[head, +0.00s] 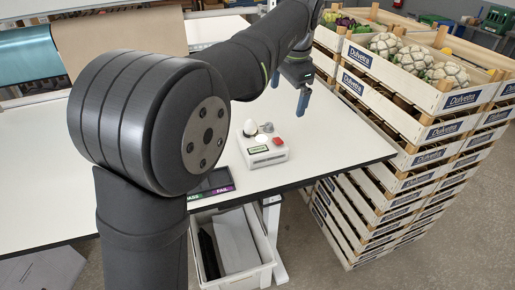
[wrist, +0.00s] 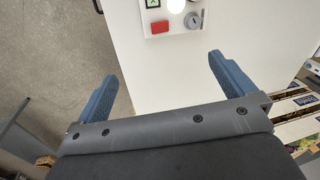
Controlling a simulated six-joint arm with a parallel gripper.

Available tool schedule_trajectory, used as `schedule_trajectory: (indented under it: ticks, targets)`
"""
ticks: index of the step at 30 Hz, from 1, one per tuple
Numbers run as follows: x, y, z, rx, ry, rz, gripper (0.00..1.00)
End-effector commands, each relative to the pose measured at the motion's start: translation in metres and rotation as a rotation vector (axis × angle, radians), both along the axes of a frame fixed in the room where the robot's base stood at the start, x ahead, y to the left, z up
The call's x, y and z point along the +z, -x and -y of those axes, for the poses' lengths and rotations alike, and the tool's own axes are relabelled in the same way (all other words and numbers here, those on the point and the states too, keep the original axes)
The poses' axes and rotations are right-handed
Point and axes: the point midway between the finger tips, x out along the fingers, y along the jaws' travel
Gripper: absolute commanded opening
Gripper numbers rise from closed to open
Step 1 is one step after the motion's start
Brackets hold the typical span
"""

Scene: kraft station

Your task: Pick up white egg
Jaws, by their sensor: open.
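A white egg (head: 250,127) stands upright at the left rear of a small white box (head: 270,156) on the table in the head view. In the wrist view, a white rounded shape (wrist: 177,5) on the box is cut by the top edge; I cannot tell whether it is the egg. My gripper (head: 303,103) is beyond and to the right of the box, raised above the table. Its blue fingers are wide apart in the wrist view (wrist: 165,88), with nothing between them.
The box carries a red button (head: 278,141), a grey knob (head: 267,127) and a low white round piece (head: 262,139). A dark tray (head: 215,183) lies in front-left. Stacked vegetable crates (head: 400,120) rise beside the table's right edge. A grey bin (head: 235,250) stands below.

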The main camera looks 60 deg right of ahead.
Motion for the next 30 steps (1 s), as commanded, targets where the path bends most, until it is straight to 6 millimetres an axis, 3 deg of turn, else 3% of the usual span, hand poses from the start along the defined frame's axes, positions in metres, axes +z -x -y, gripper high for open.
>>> schedule_trajectory:
  ticks: [5,9,11,20,23,30]
  targets:
    - [0.0,0.0,0.0,0.0,0.0,0.0,1.0]
    - [0.0,0.0,0.0,0.0,0.0,0.0,0.72]
    - [0.0,0.0,0.0,0.0,0.0,0.0,0.64]
    - [0.001,-0.006,-0.001,0.019,0.009,-0.009,0.64]
    - [0.003,-0.028,-0.006,0.101,0.049,-0.051,0.64]
    - [0.01,-0.101,-0.028,0.424,0.206,-0.214,0.64]
